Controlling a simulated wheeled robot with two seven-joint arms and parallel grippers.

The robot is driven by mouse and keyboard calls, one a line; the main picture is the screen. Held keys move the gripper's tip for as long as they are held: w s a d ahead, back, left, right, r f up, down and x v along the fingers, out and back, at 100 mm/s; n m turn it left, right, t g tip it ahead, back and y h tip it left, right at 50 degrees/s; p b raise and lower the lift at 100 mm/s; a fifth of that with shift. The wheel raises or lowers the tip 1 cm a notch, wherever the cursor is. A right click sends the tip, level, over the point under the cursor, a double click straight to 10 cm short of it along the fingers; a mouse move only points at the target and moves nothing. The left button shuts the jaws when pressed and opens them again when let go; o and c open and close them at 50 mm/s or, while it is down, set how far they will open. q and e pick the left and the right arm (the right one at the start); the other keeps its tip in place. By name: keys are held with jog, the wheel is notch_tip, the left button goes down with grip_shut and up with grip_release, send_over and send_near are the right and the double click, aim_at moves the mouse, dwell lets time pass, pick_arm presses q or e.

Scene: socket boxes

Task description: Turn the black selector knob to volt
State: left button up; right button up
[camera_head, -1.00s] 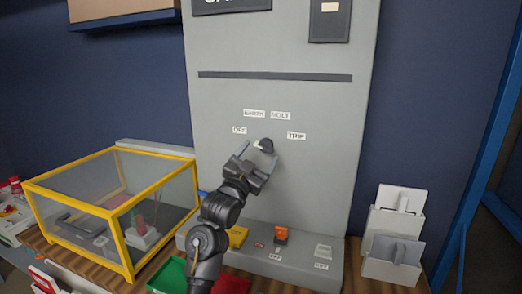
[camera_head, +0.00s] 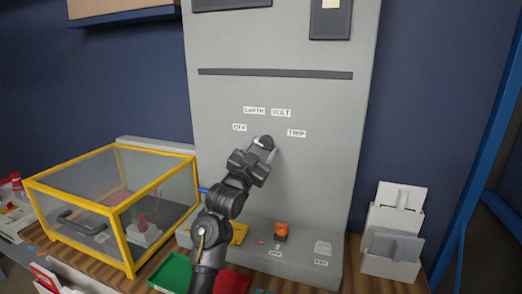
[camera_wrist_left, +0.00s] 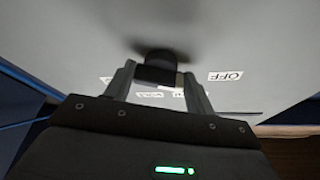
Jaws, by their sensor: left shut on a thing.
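The black selector knob (camera_head: 265,142) sits on the grey upright panel (camera_head: 230,100), below the labels EARTH (camera_head: 254,111) and VOLT (camera_head: 281,113). The labels OFF (camera_head: 239,127) and TRIP (camera_head: 297,133) are to its left and right. My left gripper (camera_head: 262,147) is at the knob, with its fingers on either side of it. In the left wrist view the knob (camera_wrist_left: 160,68) is between the two fingertips, and the gripper is shut on it. The knob's pointing direction is hard to tell. My right gripper is not in view.
A yellow-framed clear box (camera_head: 127,245) stands left of the panel. Green (camera_head: 172,272) and red (camera_head: 233,282) trays are at the panel's foot. Grey holders (camera_head: 385,268) stand at right.

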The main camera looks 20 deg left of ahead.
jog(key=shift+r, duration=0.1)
pick_arm(q)
jog(key=m+g+p, duration=0.2)
jog(key=m, duration=0.4)
jog(key=r+m+g+h+p, duration=0.1)
jog(key=m+g+p, duration=0.1)
jog(key=m, duration=0.4)
jog(key=m+g+h+p, duration=0.1)
jog(key=m+g+p, duration=0.1)
jog(key=m, duration=0.4)
jog(key=shift+a+r+p, duration=0.15)
jog(key=shift+a+p, duration=0.2)
jog(key=shift+p, duration=0.3)
jog(key=shift+m+g, duration=0.4)
jog(key=shift+m, duration=0.4)
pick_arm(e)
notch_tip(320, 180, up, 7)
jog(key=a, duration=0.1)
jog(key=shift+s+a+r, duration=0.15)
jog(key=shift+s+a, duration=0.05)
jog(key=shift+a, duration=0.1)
pick_arm(q)
jog(key=o, duration=1)
